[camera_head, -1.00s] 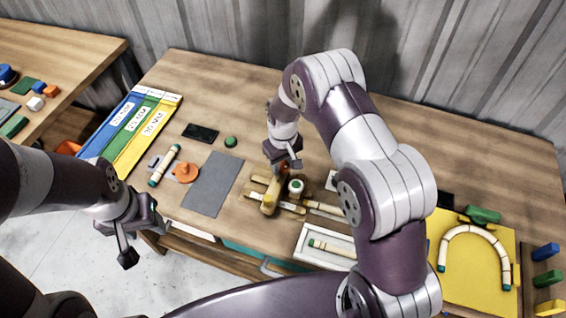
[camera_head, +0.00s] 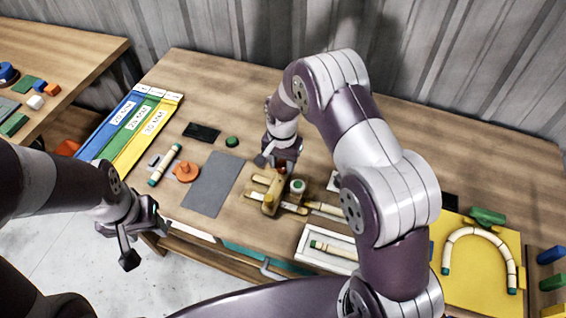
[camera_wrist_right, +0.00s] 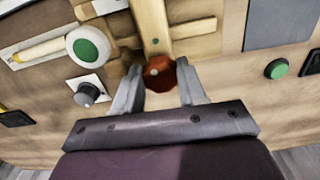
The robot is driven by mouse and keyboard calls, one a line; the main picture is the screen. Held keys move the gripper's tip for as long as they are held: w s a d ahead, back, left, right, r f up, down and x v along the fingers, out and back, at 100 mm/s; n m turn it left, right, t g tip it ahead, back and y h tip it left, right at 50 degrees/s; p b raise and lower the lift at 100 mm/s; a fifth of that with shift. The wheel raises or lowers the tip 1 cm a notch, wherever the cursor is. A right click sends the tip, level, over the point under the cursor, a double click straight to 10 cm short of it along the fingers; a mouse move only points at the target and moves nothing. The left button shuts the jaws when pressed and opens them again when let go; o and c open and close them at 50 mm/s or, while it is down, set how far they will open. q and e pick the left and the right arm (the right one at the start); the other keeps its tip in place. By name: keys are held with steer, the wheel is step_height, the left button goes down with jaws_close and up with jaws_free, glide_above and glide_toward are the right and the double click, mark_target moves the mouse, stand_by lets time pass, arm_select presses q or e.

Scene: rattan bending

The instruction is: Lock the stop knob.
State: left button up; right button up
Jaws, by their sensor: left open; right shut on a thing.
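A round red-brown knob (camera_wrist_right: 160,73), which looks like the stop knob, sits on the wooden bending fixture in the right wrist view. My right gripper (camera_wrist_right: 160,90) has one finger on each side of it and is shut on it. In the head view this gripper (camera_head: 277,164) is over the back of the wooden fixture (camera_head: 270,197) and hides the knob. A green-topped white peg (camera_head: 297,186) stands beside the fixture's yellow block. My left gripper (camera_head: 136,236) is open and empty, off the table's front left edge.
A dark knob on a white plate (camera_wrist_right: 87,94) is close to my right gripper. A green button (camera_head: 232,141), grey mat (camera_head: 212,184) and orange piece (camera_head: 186,172) lie to the left. A white tray (camera_head: 318,257) is in front; a yellow board (camera_head: 466,285) is at right.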

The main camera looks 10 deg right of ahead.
mark_target(281, 166)
steer(key=shift+w+a+m, duration=0.1)
steer(key=shift+m, duration=1.9)
steer(key=o, duration=1.1)
steer(key=shift+r, duration=0.1)
steer(key=shift+c, duration=0.2)
step_height(281, 166, up, 13)
steer(key=b, duration=0.3)
steer(key=shift+f, duration=0.2)
